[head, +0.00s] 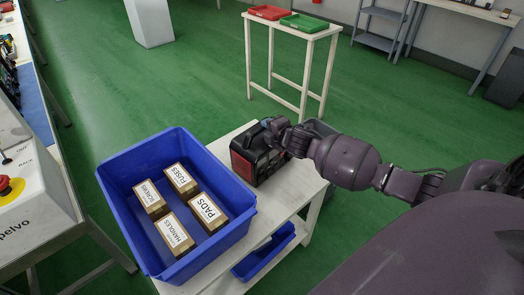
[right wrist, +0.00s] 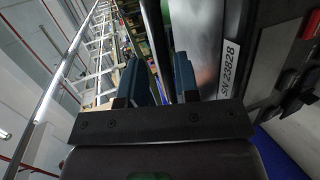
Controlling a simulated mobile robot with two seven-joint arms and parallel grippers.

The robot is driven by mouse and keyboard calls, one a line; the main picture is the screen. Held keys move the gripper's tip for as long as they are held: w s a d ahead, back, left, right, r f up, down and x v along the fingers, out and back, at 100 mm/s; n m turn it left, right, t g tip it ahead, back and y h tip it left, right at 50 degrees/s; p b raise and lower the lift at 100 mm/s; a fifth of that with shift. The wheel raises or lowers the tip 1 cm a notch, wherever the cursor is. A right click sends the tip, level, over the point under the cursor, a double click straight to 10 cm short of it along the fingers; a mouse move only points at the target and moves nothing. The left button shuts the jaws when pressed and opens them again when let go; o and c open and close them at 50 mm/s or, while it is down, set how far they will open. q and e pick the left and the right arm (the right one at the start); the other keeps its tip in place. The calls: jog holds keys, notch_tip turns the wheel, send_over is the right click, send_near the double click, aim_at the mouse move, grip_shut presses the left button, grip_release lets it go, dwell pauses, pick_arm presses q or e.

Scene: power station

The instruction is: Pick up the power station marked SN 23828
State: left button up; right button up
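The black power station with red trim (head: 247,165) stands upright on a white table, just right of the blue crate. In the right wrist view its dark side (right wrist: 268,65) fills the right part, with a white label reading SN 23828 (right wrist: 230,67). My right gripper (head: 272,127) is at the top of the station, and its wrist hides part of it. In the right wrist view the two blue fingers (right wrist: 161,78) stand apart. A dark bar (right wrist: 155,38), perhaps the handle, runs between them, with a gap beside it. My left gripper is not in view.
The blue crate (head: 120,205) on the table holds boxes marked SCREWS, FUSES, HANDLES and PADS. A smaller blue bin (head: 268,258) sits on the lower shelf. A dark grey object (head: 320,128) is partly hidden behind my arm. A stand with red and green trays (head: 303,23) is farther back.

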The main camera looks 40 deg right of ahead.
aim_at(261, 127)
jog(key=shift+w+a+f+b, duration=0.1)
jog(key=shift+w+f+b, duration=0.1)
jog(key=shift+w+f, duration=0.3)
jog(key=shift+w+a+f+b, duration=0.15)
jog(key=shift+w+f, duration=0.1)
jog(key=shift+w, duration=0.4)
jog(key=shift+w+d, duration=0.15)
jog(key=shift+w, duration=0.4)
grip_shut()
